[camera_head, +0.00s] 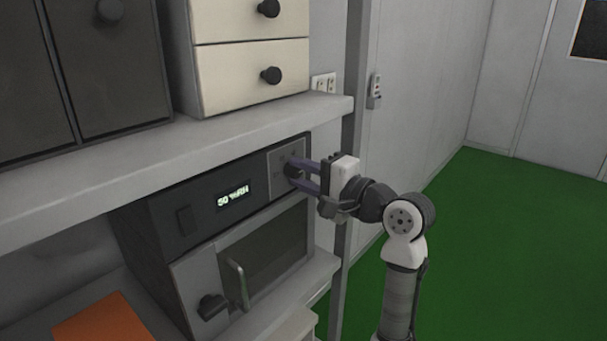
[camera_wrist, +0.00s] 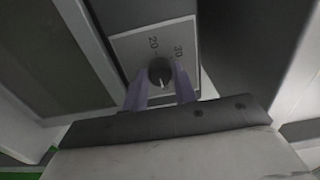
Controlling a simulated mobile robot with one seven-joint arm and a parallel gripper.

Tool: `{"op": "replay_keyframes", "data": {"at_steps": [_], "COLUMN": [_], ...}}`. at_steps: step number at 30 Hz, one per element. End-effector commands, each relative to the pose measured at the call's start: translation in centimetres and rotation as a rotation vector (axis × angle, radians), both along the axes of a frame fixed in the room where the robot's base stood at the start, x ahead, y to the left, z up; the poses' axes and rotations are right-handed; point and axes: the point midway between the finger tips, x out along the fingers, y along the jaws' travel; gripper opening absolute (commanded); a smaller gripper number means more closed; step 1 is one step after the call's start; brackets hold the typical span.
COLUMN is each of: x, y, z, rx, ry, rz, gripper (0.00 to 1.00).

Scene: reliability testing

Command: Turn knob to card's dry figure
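The dark round knob (camera_head: 292,169) is on a light dial plate at the right end of the dark cabinet's (camera_head: 180,222) front panel. In the wrist view the knob (camera_wrist: 160,72) has a pale pointer mark toward the picture bottom, and the plate (camera_wrist: 130,47) shows "20" and "30". The lit display (camera_head: 233,196) reads "50 %RH". My gripper (camera_head: 303,175) is at the knob, its purple fingers on either side of it. The fingers (camera_wrist: 161,85) look spread, with a narrow gap at the right one; contact is unclear. No readable card is in view.
Below the panel are a windowed door with a bar handle (camera_head: 238,284) and a dark latch (camera_head: 212,306). A shelf (camera_head: 230,122) with drawers (camera_head: 252,72) runs above. A plain orange item (camera_head: 105,320) lies lower left. Green floor (camera_head: 500,240) is open at right.

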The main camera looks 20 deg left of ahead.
Motion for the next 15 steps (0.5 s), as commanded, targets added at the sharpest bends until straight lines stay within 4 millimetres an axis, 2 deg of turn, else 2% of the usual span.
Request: {"op": "replay_keyframes", "data": {"at_steps": [1,4,5,15], "x": [0.00,-0.02,-0.02,-0.01], "y": [-0.01,-0.02,-0.02,-0.02], "z": [-0.01,-0.01,-0.01,-0.11], "rx": [-0.001,-0.001,-0.001,-0.022], "ry": [0.000,0.000,0.000,-0.061], "rz": [0.000,0.000,0.000,0.000], "gripper": [0.19,0.06,0.05,0.05]}}
